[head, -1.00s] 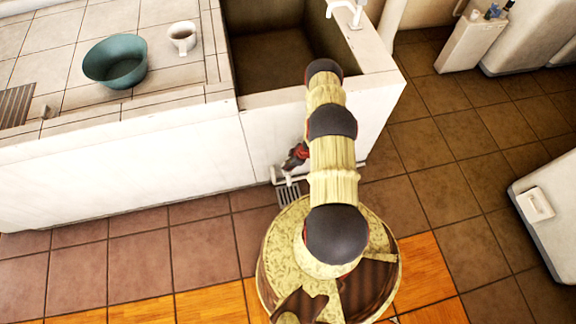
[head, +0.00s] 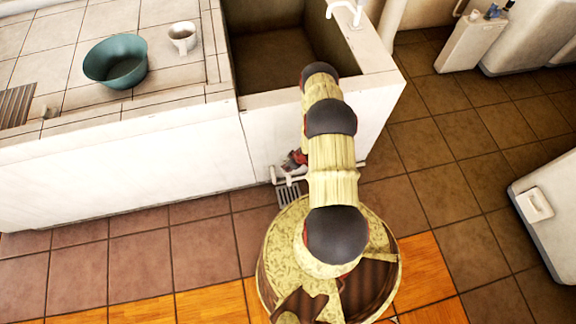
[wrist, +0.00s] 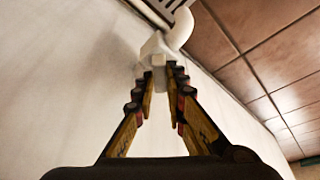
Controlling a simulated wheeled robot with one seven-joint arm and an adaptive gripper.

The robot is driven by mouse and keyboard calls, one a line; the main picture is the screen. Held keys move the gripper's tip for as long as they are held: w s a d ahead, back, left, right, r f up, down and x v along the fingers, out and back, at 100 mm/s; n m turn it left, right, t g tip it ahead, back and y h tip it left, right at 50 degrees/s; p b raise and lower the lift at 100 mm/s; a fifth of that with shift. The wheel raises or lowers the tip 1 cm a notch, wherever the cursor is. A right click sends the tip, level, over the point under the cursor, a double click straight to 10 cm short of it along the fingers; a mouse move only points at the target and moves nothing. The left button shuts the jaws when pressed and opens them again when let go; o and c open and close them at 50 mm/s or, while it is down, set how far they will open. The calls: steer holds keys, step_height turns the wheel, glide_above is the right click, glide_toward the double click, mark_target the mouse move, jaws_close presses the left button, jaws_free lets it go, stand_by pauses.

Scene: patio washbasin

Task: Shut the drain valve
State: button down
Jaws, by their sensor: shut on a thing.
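The drain valve (wrist: 158,50) is a small white fitting on a white pipe, low against the basin's wall. In the wrist view its blocky end sits between my fingertips. My gripper (wrist: 160,75) is shut on this white part, one finger on each side. In the head view my gripper (head: 294,161) is a small dark red shape beside my arm, low at the front of the basin. The white pipe (head: 291,180) runs just below it, above a floor grate (head: 289,195). My arm hides part of this area, and the valve's handle angle cannot be told.
The deep basin (head: 275,62) with a white tap (head: 346,12) is above. A teal bowl (head: 116,64) and a white cup (head: 183,38) stand on the tiled counter. White units (head: 472,40) stand at the right. The tiled floor (head: 440,150) between is clear.

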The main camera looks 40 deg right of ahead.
steer(key=m+h, duration=0.1)
steer(key=m, duration=0.3)
steer(key=shift+a+h, duration=0.15)
steer(key=shift+h, duration=0.25)
steer(key=shift+m+h+b, duration=0.45)
steer(key=shift+m+h, duration=0.35)
steer(key=shift+m, duration=1.6)
steer(key=c, duration=1.9)
jaws_free()
steer(key=shift+o, duration=0.4)
steer(key=shift+a, duration=0.1)
steer(key=v, duration=1.2)
steer(key=shift+w, duration=0.25)
steer(key=shift+r, duration=0.1)
